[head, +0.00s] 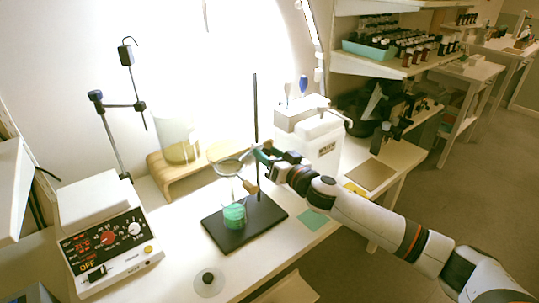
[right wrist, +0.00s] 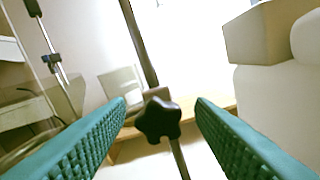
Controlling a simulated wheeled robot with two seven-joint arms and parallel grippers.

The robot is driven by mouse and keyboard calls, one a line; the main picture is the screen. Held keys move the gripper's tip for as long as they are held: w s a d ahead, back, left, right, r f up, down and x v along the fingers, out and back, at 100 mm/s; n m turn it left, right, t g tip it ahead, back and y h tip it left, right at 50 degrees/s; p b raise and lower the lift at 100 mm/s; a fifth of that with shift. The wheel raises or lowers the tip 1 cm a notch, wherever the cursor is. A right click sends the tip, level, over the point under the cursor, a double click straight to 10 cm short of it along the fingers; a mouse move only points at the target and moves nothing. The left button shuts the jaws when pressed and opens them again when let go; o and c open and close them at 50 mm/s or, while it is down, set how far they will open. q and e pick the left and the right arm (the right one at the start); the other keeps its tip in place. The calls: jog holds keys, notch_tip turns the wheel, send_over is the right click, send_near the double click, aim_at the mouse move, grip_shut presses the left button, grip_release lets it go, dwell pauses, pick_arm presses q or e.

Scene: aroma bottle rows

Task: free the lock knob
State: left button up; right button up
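The lock knob (right wrist: 158,120) is a black star-shaped knob on the thin dark rod (right wrist: 142,45) of the stand. My right gripper (right wrist: 160,106) is open, with one ridged teal finger on each side of the knob and a gap on both sides. I cannot tell how deep the knob sits between the fingertips. In the head view my right gripper (head: 262,153) is at the stand's upright rod (head: 255,110) and hides the knob. A metal ring (head: 229,167) is held out left of the rod. My left gripper is out of view.
A beaker with green liquid (head: 234,215) stands on the black stand base (head: 262,222) below the ring. A white machine (head: 318,140) stands close behind my right gripper. A wooden bench (head: 168,172) and a control box (head: 108,235) are to the left.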

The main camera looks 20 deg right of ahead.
jog(key=c, duration=0.9)
